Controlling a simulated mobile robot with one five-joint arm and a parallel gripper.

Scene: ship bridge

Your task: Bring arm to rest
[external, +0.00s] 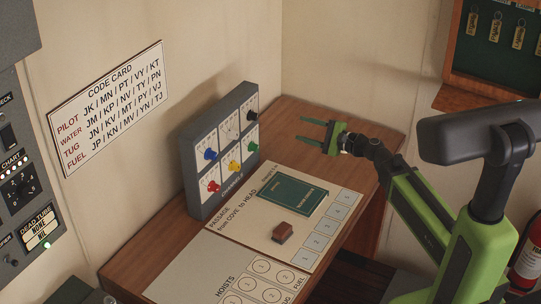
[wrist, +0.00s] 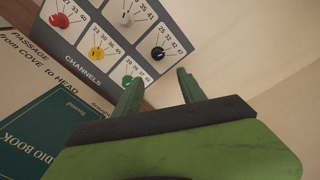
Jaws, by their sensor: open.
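My arm is green and black and reaches in from the right in the external view. My gripper (external: 317,132) is open and empty. It hangs in the air above the far part of the desk (external: 152,247), right of the grey channels panel (external: 219,149). In the wrist view the two green fingers of my gripper (wrist: 162,94) stand apart with nothing between them. The channels panel (wrist: 139,42) with its coloured knobs shows beyond them. My gripper appears apart from the panel.
The hoists sheet (external: 206,272) lies nearer. A code card (external: 108,108) is on the wall. A key cabinet (external: 496,55) hangs at upper right, and a fire extinguisher (external: 527,257) stands at lower right.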

